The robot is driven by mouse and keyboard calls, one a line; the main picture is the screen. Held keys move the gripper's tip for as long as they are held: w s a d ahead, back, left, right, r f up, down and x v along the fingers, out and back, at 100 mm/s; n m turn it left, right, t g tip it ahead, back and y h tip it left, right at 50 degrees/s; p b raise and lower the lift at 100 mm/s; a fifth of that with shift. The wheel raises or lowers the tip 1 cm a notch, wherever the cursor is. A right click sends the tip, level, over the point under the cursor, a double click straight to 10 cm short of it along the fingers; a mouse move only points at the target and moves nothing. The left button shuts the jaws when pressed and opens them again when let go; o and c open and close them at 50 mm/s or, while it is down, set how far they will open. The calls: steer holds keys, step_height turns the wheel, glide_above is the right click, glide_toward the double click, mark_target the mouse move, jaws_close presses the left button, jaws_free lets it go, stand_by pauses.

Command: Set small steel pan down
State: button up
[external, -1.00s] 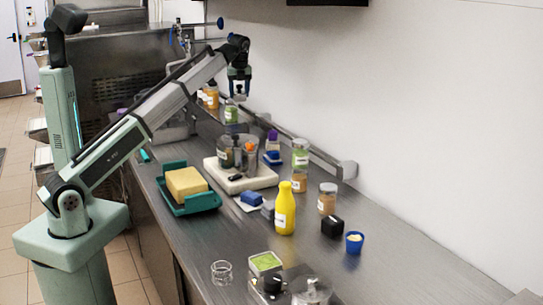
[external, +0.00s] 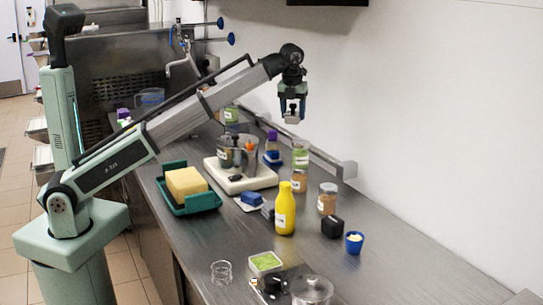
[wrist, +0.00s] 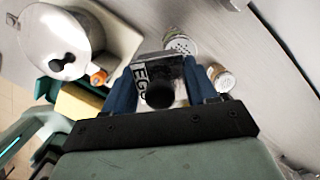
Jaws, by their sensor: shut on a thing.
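My gripper (external: 292,108) is shut on a small steel pan (external: 292,118) and holds it high above the counter, near the wall side. In the wrist view the pan (wrist: 170,66) sits between the two blue fingers of my gripper (wrist: 163,92). It has a white label with dark letters, partly hidden. A round black knob (wrist: 159,93) shows in front of it. The pan's underside and full shape are hidden.
Bare counter lies at the front right.

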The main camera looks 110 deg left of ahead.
steer(key=w+d+m, duration=0.3)
steer(key=w+d, duration=0.6)
steer(key=d, duration=0.5)
steer(key=w+d+m+t, duration=0.1)
steer(key=w+d+m, duration=0.3)
steer(key=d, duration=1.6)
steer(key=w+d+m, duration=0.2)
steer(key=w+d, duration=0.3)
steer(key=d, duration=1.5)
steer(key=shift+h, duration=0.3)
steer(key=shift+w+a+f, duration=0.1)
steer(key=shift+f, duration=10.45)
steer(key=shift+f, duration=0.1)
steer(key=o, duration=1.3)
steer(key=shift+c, duration=0.2)
